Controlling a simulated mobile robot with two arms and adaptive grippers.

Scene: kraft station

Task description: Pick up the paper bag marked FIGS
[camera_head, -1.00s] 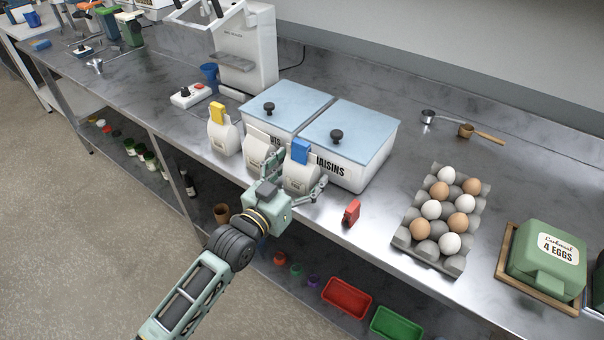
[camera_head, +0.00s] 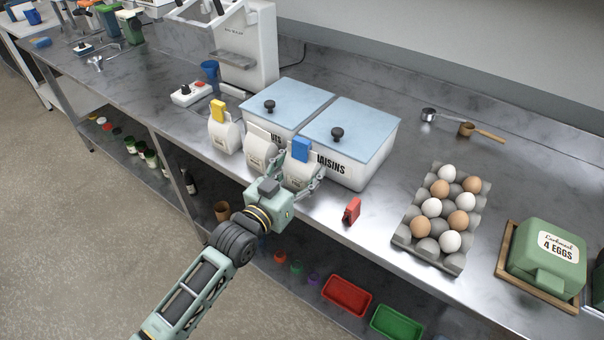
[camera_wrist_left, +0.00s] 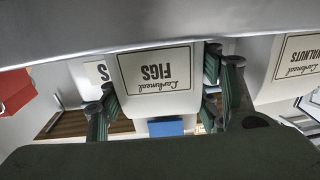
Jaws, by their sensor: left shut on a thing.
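The FIGS paper bag (camera_wrist_left: 158,82) is white with a black-bordered label and shows upside down in the middle of the left wrist view. In the head view it is the bag with the blue clip (camera_head: 301,149), standing at the counter's front edge before the RAISINS bin (camera_head: 355,165). My left gripper (camera_head: 298,185) is shut on this bag, with a finger on each side of it; the bag's lower front is partly hidden by the gripper. The wrist view shows the left gripper's fingers (camera_wrist_left: 160,95) flanking the label. My right gripper is in neither view.
A white bag (camera_head: 260,150) stands close to the left, and a bag with a yellow clip (camera_head: 224,135) beyond it. A red clip (camera_head: 351,210) stands to the right. An egg tray (camera_head: 402,237) and a green egg carton (camera_head: 545,262) are farther right.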

